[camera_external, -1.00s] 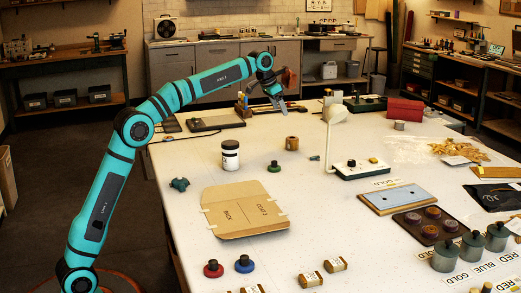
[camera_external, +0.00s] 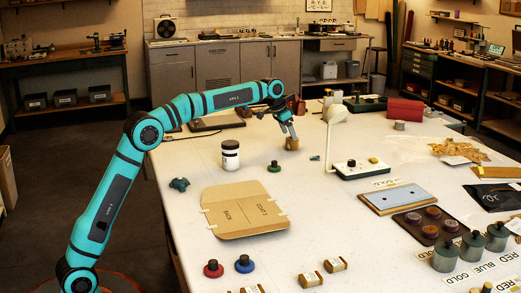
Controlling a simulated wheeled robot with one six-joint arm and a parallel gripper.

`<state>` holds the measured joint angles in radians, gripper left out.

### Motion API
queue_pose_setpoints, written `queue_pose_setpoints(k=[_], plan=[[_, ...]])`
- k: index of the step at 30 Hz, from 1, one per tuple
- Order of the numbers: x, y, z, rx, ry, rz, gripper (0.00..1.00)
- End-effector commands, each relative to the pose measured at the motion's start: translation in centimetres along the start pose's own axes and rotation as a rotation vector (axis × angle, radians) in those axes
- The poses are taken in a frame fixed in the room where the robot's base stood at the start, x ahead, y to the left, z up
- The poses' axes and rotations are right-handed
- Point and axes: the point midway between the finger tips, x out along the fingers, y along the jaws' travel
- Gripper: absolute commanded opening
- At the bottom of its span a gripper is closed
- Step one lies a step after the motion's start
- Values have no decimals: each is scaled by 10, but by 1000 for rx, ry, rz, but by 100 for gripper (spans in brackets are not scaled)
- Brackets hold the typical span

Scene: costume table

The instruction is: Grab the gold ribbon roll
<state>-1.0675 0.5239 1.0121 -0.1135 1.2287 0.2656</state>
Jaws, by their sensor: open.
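The gold ribbon roll (camera_external: 292,144) is a small gold-brown cylinder standing on the white table (camera_external: 330,220), right of the white jar. My gripper (camera_external: 291,136) points down at the roll, with its fingers at the roll's upper part. The fingers are open and partly cover the top of the roll. I cannot tell whether they touch it.
A white jar with a dark lid (camera_external: 230,156) stands left of the roll, and a green spool (camera_external: 274,166) lies in front. A white lamp (camera_external: 333,140) rises to the right. A cardboard folder (camera_external: 243,212) lies nearer the camera.

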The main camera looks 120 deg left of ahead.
Motion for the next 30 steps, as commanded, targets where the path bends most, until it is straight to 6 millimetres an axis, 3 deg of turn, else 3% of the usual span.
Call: queue_pose_setpoints(k=[5, 15, 23, 30], plan=[[9, -1, 0, 0, -1, 0, 77], [50, -2, -2, 0, -1, 1, 77], [53, -2, -2, 0, 1, 0, 77], [53, -2, -2, 0, 1, 0, 30]])
